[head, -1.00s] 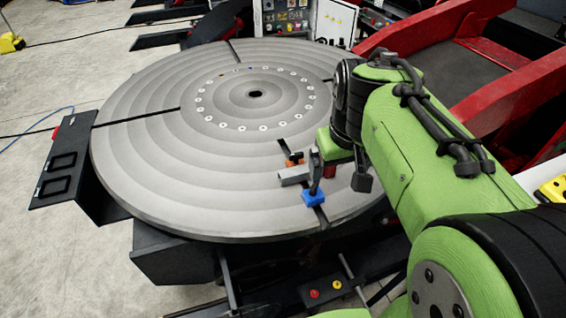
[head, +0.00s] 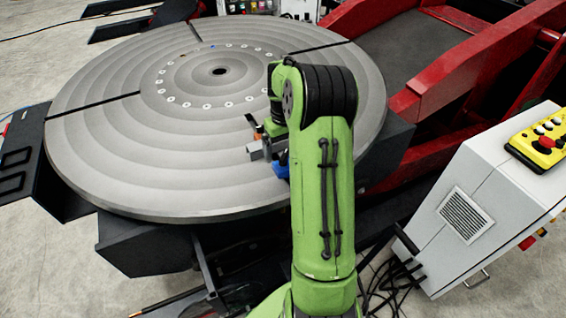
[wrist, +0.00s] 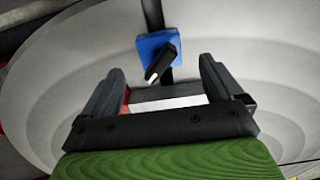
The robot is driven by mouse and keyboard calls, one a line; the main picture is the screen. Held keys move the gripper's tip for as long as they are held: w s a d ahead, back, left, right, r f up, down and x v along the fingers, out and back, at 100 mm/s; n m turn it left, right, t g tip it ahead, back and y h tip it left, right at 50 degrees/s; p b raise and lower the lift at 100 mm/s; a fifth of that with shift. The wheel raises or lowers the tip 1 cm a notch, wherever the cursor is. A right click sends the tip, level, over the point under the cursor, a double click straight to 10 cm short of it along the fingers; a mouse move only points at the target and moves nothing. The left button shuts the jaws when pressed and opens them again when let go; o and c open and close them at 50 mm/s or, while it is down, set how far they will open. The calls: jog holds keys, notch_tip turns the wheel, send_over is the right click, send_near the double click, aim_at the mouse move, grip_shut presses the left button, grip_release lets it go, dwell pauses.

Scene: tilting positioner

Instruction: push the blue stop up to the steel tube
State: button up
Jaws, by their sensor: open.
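The blue stop (head: 282,167) sits in a radial slot near the front right edge of the round grey table, partly hidden by my arm. In the wrist view the blue stop (wrist: 147,50) shows with its black, white-tipped lever. The short grey steel tube (head: 257,151) lies just inward of the stop, with an orange stop (head: 252,121) beyond it. In the wrist view a pale strip, seemingly the tube (wrist: 165,103), crosses between my fingers, apart from the blue stop. My gripper (wrist: 160,72) is open, its fingertips short of the blue stop with the stop ahead of the gap.
The round table (head: 110,150) has dark slots and a ring of bolts. A white cabinet (head: 480,215) with a yellow pendant (head: 540,140) stands at the right. Red framework (head: 460,80) is behind it. Most of the tabletop is clear.

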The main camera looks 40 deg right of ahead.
aim_at(275, 149)
notch_tip(275, 149, down, 6)
jog(key=shift+f+b, duration=0.1)
jog(key=shift+b, duration=0.3)
jog(key=c, duration=1.6)
jog(key=shift+c, duration=0.2)
jog(key=shift+w, duration=0.1)
jog(key=shift+w+d+p, duration=0.3)
jog(key=shift+w+p, duration=0.3)
jog(key=shift+w, duration=0.25)
jog(key=shift+w+d+p, duration=0.25)
jog(key=shift+w+p, duration=0.35)
jog(key=shift+w, duration=0.25)
jog(key=shift+w+d, duration=0.1)
jog(key=shift+w, duration=0.25)
jog(key=shift+w+d+p, duration=0.15)
jog(key=shift+w+p, duration=0.35)
jog(key=shift+p, duration=0.1)
jog(key=shift+w+r, duration=0.2)
jog(key=shift+w, duration=0.05)
